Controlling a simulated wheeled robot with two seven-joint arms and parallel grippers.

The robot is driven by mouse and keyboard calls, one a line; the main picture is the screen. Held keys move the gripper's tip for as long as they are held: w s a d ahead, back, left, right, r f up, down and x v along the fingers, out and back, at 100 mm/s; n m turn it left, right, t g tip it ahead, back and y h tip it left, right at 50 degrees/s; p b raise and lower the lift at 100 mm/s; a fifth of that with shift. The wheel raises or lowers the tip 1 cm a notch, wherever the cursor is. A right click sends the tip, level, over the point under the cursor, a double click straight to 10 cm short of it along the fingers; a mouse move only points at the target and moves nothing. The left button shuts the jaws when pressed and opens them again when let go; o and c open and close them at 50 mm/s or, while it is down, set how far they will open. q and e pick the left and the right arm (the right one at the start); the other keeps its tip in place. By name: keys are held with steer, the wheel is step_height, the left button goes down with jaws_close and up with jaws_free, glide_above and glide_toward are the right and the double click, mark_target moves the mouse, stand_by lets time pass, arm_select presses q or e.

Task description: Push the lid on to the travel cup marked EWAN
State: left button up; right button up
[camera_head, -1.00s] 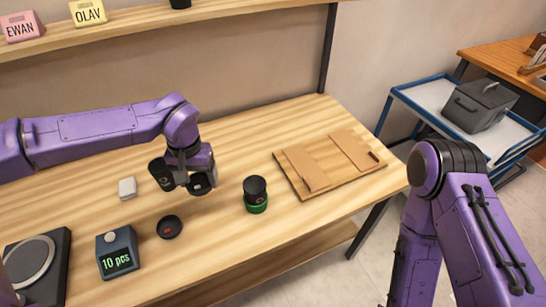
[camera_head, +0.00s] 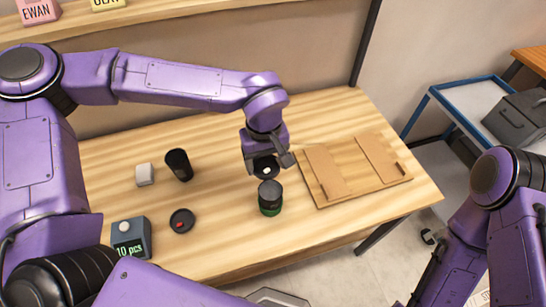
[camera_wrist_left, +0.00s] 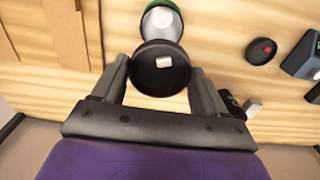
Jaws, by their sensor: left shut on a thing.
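My left gripper (camera_head: 266,170) is shut on a round black lid (camera_wrist_left: 160,69) with a white tab on top. A dark travel cup with a green base (camera_head: 270,198) stands upright on the table, just in front of the held lid in the head view. In the left wrist view this cup (camera_wrist_left: 163,22) shows partly behind the lid, and they look apart. A second black cup (camera_head: 178,165) stands further left. A black lid with a red tab (camera_head: 182,221) lies on the table. No EWAN marking is readable on either cup. My right gripper is out of view.
A pink EWAN tag (camera_head: 40,10) is on the back shelf. A brown board (camera_head: 355,170) lies right of the cup. A white block (camera_head: 144,174) and a counter box (camera_head: 130,238) stand at the left. A blue-framed cart (camera_head: 440,110) is beyond the table.

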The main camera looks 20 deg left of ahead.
mark_target(270, 176)
arm_select(q)
steer(key=shift+s+d+r+n, duration=0.45)
steer(key=shift+s+d+n, duration=0.05)
steer(key=shift+n, duration=0.1)
steer(key=shift+s+d+n, duration=0.25)
steer(key=shift+s+n, duration=0.05)
steer(key=shift+s+d, duration=0.15)
steer(key=shift+s, duration=0.05)
steer(key=shift+s+f+b, duration=0.1)
steer(key=shift+f+b, duration=0.35)
steer(key=shift+b, duration=0.2)
step_height(270, 176, down, 4)
steer(key=b, duration=0.5)
steer(key=shift+r, duration=0.2)
steer(key=shift+f, duration=0.9)
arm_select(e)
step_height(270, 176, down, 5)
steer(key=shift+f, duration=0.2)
arm_select(q)
steer(key=shift+r+p, duration=0.15)
steer(key=shift+p, duration=0.65)
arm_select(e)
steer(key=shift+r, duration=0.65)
